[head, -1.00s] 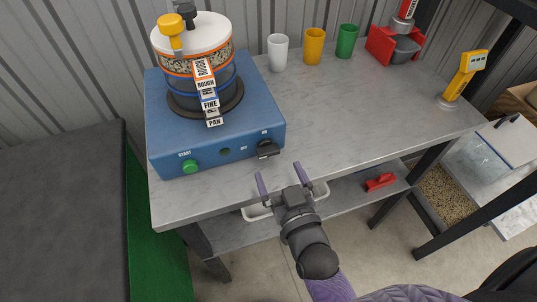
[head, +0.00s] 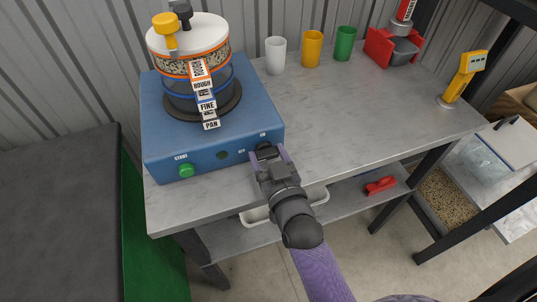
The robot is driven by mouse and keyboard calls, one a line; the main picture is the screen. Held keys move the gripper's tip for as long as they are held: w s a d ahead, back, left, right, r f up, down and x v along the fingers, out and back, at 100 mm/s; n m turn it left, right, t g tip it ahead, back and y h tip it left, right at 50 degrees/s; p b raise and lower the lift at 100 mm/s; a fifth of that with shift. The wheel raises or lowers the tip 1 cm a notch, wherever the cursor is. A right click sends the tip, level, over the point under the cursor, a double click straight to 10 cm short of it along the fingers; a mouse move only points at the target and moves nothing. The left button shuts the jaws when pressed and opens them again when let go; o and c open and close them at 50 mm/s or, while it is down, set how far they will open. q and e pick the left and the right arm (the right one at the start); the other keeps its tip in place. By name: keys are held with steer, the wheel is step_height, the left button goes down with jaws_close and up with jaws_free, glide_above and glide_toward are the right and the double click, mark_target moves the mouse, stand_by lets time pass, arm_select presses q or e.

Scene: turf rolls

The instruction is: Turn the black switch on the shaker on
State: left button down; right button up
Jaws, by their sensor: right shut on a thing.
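The blue shaker (head: 215,115) stands on the left part of the grey bench, with a stack of clear sieves (head: 190,70) on top. Its front face has a green start button (head: 187,171) at the left and the black switch (head: 263,147) at the right end. My right gripper (head: 268,154) is at the front right corner of the shaker, its purple fingers on either side of the black switch and shut on it. The gripper partly hides the switch and its labels, so its exact position cannot be told. My left gripper is not in view.
White (head: 275,55), yellow (head: 313,48) and green (head: 345,43) cups stand at the back of the bench (head: 360,105). A red device (head: 393,48) and a yellow meter (head: 463,78) are to the right. A red tool (head: 380,185) lies on the lower shelf. The bench middle is clear.

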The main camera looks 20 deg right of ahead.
steer(key=shift+c, duration=0.7)
steer(key=shift+r+m+p, duration=0.15)
steer(key=shift+m+p, duration=0.4)
steer(key=shift+m, duration=0.25)
steer(key=shift+d+m+p, duration=0.1)
steer(key=shift+m+p, duration=0.35)
steer(key=shift+m, duration=0.25)
steer(key=shift+m+p, duration=0.4)
steer(key=shift+m, duration=0.6)
steer(key=m+p, duration=0.1)
steer(key=m, duration=0.2)
steer(key=shift+d, duration=0.1)
steer(key=m, duration=0.5)
steer(key=shift+f, duration=0.3)
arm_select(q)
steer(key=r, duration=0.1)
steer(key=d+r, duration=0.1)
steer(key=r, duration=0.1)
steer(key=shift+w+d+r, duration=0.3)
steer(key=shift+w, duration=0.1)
arm_select(e)
steer(key=m, duration=0.4)
steer(key=shift+d+f+m, duration=0.1)
steer(key=shift+f+m, duration=0.05)
steer(key=shift+m, duration=0.25)
